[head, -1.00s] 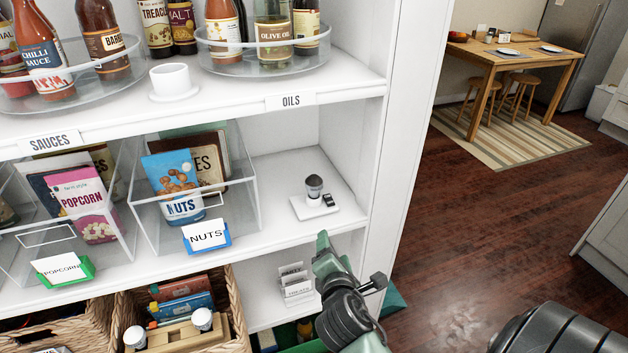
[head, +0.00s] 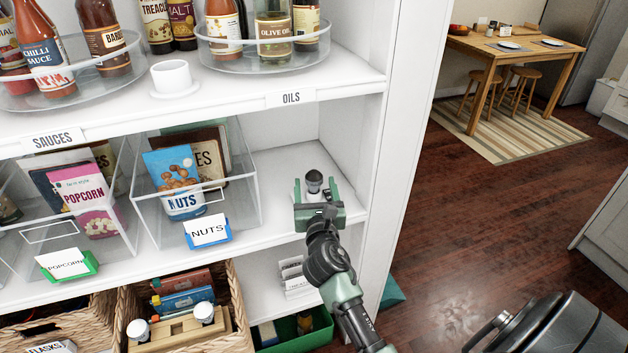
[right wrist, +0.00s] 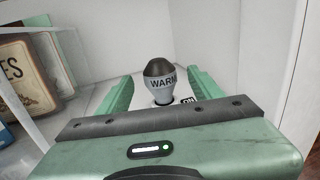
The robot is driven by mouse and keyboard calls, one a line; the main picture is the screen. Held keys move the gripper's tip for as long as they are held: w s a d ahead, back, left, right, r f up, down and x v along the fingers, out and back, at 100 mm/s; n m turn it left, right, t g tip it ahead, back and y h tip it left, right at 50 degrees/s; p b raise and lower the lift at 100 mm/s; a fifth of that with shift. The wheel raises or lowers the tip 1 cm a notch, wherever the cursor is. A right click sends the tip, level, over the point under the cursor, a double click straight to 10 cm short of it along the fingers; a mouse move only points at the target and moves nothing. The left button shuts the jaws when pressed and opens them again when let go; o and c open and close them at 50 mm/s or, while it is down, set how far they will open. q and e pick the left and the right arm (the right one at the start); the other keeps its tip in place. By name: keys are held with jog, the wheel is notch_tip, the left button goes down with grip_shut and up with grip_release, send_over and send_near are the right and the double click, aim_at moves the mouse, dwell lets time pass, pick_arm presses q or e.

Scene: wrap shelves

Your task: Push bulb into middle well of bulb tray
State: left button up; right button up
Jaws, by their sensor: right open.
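The bulb (head: 314,182), dark-topped with a pale body marked WARM, stands upright on a small white base on the right part of the middle shelf. It also shows in the right wrist view (right wrist: 160,80). My right gripper (head: 316,192) is open, with one finger on either side of the bulb; in the right wrist view a gap shows between bulb and each finger. The wooden bulb tray (head: 172,335) is in the wicker basket below, with two white-topped items, one towards each end and bare wood between them. My left gripper is not in view.
A clear bin with nut packets (head: 245,205) stands left of my right gripper. The shelf's right side wall (head: 345,130) is close on the right, and the shelf with the OILS label (head: 290,98) is above. Cards (head: 292,275) stand on the lower shelf.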

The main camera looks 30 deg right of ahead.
jog(key=shift+w+d+f, duration=0.1)
jog(key=shift+w+d, duration=0.25)
jog(key=shift+w, duration=0.25)
grip_shut()
